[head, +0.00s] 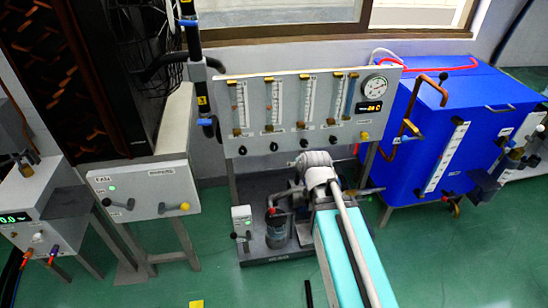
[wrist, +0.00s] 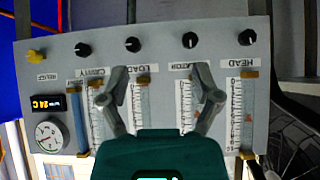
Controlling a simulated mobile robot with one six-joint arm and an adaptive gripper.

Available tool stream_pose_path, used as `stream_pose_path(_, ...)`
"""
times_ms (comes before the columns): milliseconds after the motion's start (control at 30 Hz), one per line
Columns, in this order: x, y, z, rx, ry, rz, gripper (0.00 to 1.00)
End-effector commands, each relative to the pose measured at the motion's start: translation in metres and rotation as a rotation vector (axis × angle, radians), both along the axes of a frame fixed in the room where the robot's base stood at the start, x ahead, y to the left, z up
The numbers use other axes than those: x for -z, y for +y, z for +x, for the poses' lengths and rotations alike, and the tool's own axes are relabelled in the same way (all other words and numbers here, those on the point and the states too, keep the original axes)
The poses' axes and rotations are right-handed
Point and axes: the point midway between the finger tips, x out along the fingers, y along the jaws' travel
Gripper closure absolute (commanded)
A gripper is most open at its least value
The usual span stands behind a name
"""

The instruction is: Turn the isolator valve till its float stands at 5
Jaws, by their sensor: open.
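The isolator valve is a black knob (wrist: 190,40) in the wrist view, where the panel appears upside down. Its label is partly covered by a finger. The isolator gauge tube (wrist: 187,105) has a scale beside it; its float reading is too small to tell. In the head view, the isolator knob (head: 274,147) is second from the left under its tube (head: 276,103). My gripper (wrist: 161,70) is open and empty in front of the panel, its fingers spread on either side of two tubes. It is apart from the knob. In the head view my arm reaches toward the panel.
The grey panel (head: 222,110) carries several similar tubes and knobs, a yellow relief knob (wrist: 37,56) and a round dial (wrist: 49,134). A pump (head: 275,225) stands below it. A blue tank (head: 470,95) with a copper pipe (head: 408,115) is at the right.

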Motion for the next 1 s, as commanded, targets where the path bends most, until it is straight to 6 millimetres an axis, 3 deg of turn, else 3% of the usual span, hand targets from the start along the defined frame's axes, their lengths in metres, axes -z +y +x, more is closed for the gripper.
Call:
stream_pose_path(33,0.015,0.002,0.005,-0.003,-0.029,0.003,0.19)
stream_pose_path(100,0.021,0.006,0.011,-0.006,-0.074,0.007,0.19)
stream_pose_path(600,0.06,0.027,0.045,-0.023,-0.386,0.043,0.19)
stream_pose_path(1000,0.086,0.043,0.06,-0.027,-0.635,0.076,0.19)
